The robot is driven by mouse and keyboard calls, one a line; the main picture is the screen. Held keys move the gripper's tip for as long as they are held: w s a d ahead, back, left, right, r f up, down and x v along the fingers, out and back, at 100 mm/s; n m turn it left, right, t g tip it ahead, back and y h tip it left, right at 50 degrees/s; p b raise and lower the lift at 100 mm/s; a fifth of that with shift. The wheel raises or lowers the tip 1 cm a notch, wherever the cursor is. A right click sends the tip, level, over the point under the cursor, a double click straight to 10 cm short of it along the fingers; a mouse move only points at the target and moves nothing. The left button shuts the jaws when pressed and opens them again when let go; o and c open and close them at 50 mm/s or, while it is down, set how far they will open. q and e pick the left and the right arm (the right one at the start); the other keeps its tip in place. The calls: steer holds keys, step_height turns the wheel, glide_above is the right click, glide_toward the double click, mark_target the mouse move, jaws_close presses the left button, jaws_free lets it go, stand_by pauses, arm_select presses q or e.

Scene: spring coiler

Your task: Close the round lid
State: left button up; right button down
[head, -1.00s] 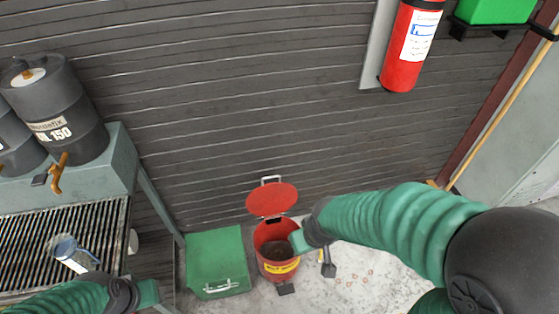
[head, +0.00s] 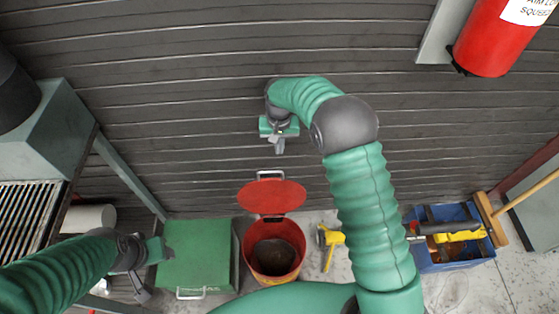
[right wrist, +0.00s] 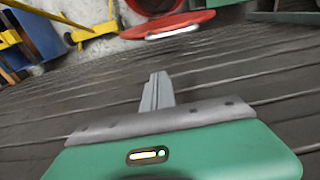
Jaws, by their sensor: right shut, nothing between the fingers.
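The red round lid (head: 272,196) stands open, tilted up at the back of the red bin (head: 274,264), with a pale handle (head: 270,175) at its top edge. The bin's mouth is uncovered and shows dark contents. My right gripper (head: 280,147) is shut and empty, in front of the wall beyond the lid and apart from it. In the right wrist view its closed fingers (right wrist: 156,88) point toward the lid (right wrist: 166,25), which shows edge-on at the top. My left gripper (head: 142,292) hangs at the lower left; its jaw opening is unclear.
A green box (head: 195,255) stands left of the bin. A yellow-handled tool (head: 330,244) and a blue crate of tools (head: 455,252) are to the right. A ribbed dark wall (head: 190,130) runs behind. A red extinguisher (head: 495,42) hangs at upper right.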

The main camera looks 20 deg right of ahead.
steer(key=s+f, duration=0.1)
steer(key=s+f+b, duration=0.1)
steer(key=f, duration=0.1)
steer(key=s+a+f+b, duration=0.1)
steer(key=shift+a+f, duration=0.1)
steer(key=shift+f, duration=0.3)
steer(key=shift+a, duration=0.15)
